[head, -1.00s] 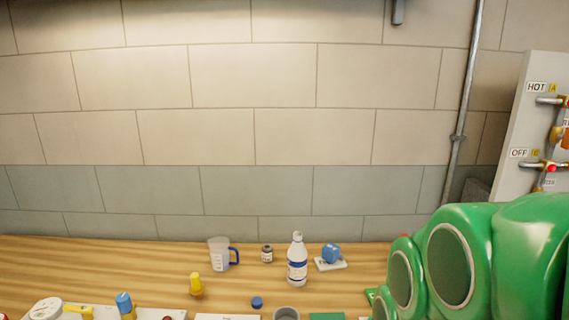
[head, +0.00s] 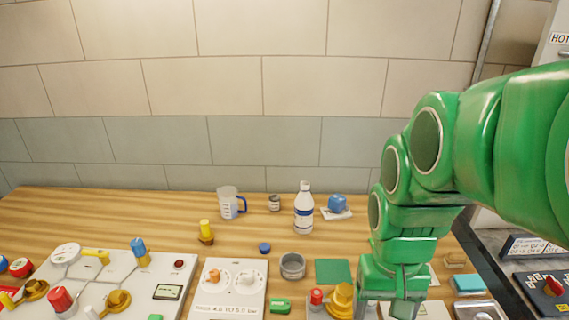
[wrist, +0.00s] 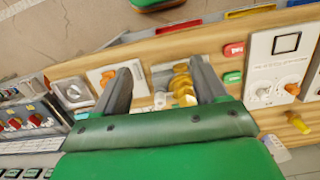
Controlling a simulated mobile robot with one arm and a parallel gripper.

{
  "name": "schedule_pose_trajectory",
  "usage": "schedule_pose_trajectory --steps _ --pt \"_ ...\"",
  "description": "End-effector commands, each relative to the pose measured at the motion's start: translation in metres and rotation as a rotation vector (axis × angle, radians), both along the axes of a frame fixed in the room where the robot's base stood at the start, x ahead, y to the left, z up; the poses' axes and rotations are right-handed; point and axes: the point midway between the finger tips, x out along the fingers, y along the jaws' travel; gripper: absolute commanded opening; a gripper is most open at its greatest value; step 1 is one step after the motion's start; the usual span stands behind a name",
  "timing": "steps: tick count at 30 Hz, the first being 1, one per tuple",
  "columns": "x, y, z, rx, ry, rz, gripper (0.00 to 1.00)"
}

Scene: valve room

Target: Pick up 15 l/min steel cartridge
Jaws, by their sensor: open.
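I cannot pick out the 15 l/min steel cartridge for certain; no such label is readable. In the wrist view, small pale cylindrical pieces (wrist: 160,99) show between my fingers, beside a stacked brass-yellow fitting (wrist: 182,80). They are too small and blurred to name. My gripper (wrist: 164,84) is open, its two dark fingers wide apart, with nothing visibly held. In the head view my green arm reaches down at the right over the table, and its fingertips are out of sight. A brass-yellow fitting (head: 341,297) with a red-capped piece (head: 316,297) stands just left of it.
A grey open cup (head: 292,266), a green mat (head: 332,272) and a white bottle (head: 303,212) stand left of my arm. A white two-knob panel (head: 228,288) and a larger valve board (head: 120,283) lie further left.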

Motion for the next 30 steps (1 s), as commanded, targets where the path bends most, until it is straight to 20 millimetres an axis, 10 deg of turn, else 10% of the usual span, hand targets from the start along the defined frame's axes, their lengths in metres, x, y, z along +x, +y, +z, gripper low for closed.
schedule_pose_trajectory --steps 30 --pt "0.277 0.012 0.006 -0.008 -0.17 -0.181 0.72"
